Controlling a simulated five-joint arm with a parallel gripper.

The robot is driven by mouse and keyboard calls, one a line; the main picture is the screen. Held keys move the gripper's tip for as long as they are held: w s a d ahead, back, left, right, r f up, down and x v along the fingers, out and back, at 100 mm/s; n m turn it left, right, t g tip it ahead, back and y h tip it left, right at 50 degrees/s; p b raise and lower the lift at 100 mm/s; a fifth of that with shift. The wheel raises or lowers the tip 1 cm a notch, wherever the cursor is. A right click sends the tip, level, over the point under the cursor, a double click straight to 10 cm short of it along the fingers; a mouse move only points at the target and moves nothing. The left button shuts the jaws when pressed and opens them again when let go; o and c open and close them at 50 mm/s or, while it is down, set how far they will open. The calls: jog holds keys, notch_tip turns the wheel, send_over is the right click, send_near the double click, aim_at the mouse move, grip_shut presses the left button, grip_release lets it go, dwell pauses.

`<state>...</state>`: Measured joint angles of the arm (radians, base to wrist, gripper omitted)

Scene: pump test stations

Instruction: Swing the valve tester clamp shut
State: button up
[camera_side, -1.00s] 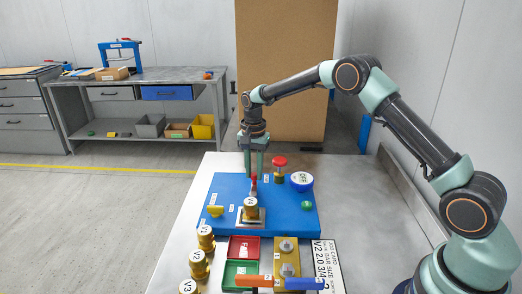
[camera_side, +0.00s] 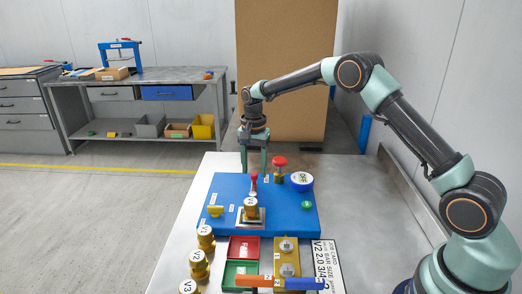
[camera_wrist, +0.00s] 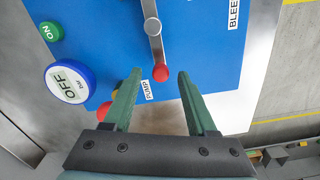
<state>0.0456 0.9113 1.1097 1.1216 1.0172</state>
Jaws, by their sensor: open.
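The blue tester board (camera_side: 228,188) lies on the metal table. Its clamp lever is a grey bar (camera_wrist: 153,45) with a round pivot and a red knob (camera_side: 253,179) at its end. The knob also shows in the wrist view (camera_wrist: 161,73). A brass valve (camera_side: 250,208) sits in the square nest in front of the lever. The side view does not show clearly whether the clamp bears on it. My gripper (camera_side: 254,168) is open and empty, its fingers pointing down behind the knob. In the wrist view, the knob appears between the green fingertips (camera_wrist: 159,78), apparently untouched.
A red-topped pump knob (camera_side: 280,162), blue OFF button (camera_side: 302,180) and green ON button (camera_side: 307,205) stand right of my gripper. A yellow handle (camera_side: 215,211) is at left. Brass valves (camera_side: 200,264), a red tray (camera_side: 244,247) and a green tray stand in front.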

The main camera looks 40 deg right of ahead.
notch_tip(320, 180, up, 11)
dwell(0.3)
jog(key=s+a+r+n+t, duration=0.25)
jog(key=s+r+n, duration=0.35)
jog(key=s+r, duration=0.5)
jog(key=s+f+n+t, duration=0.1)
jog(key=s+f+n, duration=0.1)
jog(key=s, duration=0.5)
jog(key=s+f+n+t, duration=0.2)
jog(key=s+f+n, duration=0.1)
jog(key=s, duration=0.4)
jog(key=shift+s+n, duration=0.25)
jog(key=shift+n, duration=0.35)
